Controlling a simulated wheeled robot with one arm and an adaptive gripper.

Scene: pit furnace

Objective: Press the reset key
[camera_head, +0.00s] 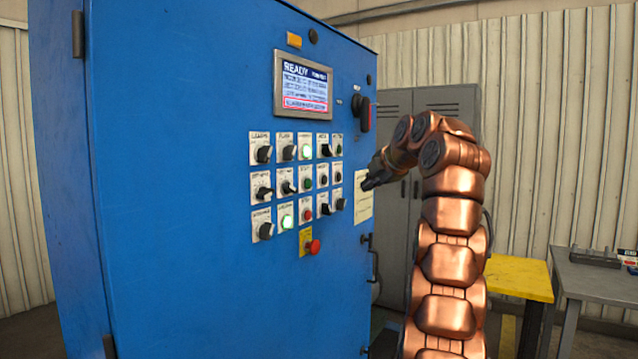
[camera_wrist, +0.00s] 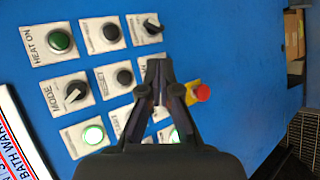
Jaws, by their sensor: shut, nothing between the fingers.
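The reset key is a round black button on a white plate marked RESET (camera_wrist: 124,77) in the wrist view, uncovered, just left of my fingertips in that picture. In the head view it appears to be the small dark button (camera_head: 323,180) in the middle row, second column from the right. My gripper (camera_wrist: 158,65) is shut and empty in front of the panel, its fingers covering part of neighbouring plates. In the head view my gripper (camera_head: 368,185) is right of the buttons. The wrist view does not show clearly how far the tips are from the panel.
The blue cabinet (camera_head: 200,270) carries rows of knobs and buttons under a lit screen (camera_head: 302,84) reading READY. A red emergency stop (camera_head: 313,247) sits below; it also shows in the wrist view (camera_wrist: 202,92). A yellow table (camera_head: 520,278) and grey lockers (camera_head: 440,105) stand at right.

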